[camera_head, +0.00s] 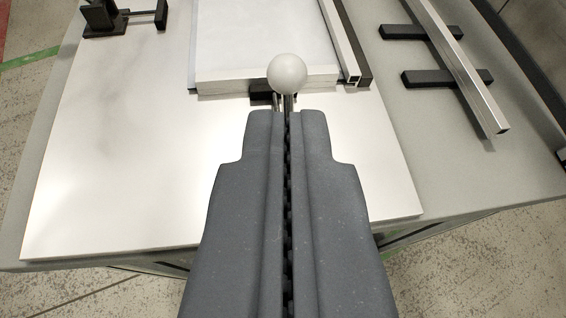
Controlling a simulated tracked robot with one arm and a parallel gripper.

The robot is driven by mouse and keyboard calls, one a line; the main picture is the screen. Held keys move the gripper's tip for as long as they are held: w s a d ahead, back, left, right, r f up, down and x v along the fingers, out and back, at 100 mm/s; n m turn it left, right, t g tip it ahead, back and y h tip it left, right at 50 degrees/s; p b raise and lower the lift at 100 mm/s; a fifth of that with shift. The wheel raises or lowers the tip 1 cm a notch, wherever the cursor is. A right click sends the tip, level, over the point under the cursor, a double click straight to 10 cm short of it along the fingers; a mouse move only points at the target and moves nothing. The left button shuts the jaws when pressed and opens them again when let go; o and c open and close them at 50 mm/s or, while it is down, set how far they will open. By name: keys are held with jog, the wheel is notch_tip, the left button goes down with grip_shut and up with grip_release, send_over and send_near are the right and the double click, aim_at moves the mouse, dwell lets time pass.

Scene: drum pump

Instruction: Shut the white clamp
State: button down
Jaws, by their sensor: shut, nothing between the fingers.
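The white clamp shows as a round white ball knob (287,73) on a thin metal rod in the upper middle of the view. A dark base part (262,92) shows beside the rod, at the front edge of a white block. My gripper (286,114) is shut and empty, with its tips just below the knob in the picture, over the lower part of the rod. I cannot tell whether the tips touch the rod. The lower part of the clamp is hidden behind my fingers.
A white block (245,45) lies behind the knob on a pale metal plate (120,180). A black clamp (97,18) stands at the upper left. A square metal bar (460,70) rests on black supports (420,78) at the right.

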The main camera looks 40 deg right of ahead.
jog(key=shift+r+v, duration=0.2)
jog(key=shift+v, duration=1.1)
jog(key=shift+w, duration=0.1)
jog(key=a+r+n+t+y+b, duration=0.2)
jog(key=a+r+t+y+b, duration=0.3)
jog(key=r, duration=0.9)
jog(key=a+r+n+y+b, duration=0.25)
jog(key=a+r, duration=0.45)
jog(key=r, duration=0.8)
jog(key=s+a+r+n+y+b, duration=0.2)
jog(key=s+a+r+y+b, duration=0.1)
jog(key=s+r, duration=0.9)
jog(key=s+d+r+h+b, duration=0.1)
jog(key=s+r, duration=0.1)
jog(key=s, duration=0.6)
jog(key=s+d+r+h+b, duration=0.1)
jog(key=s+r+b, duration=0.1)
jog(key=s, duration=0.6)
jog(key=shift+d+r, duration=0.2)
jog(key=shift+r, duration=0.1)
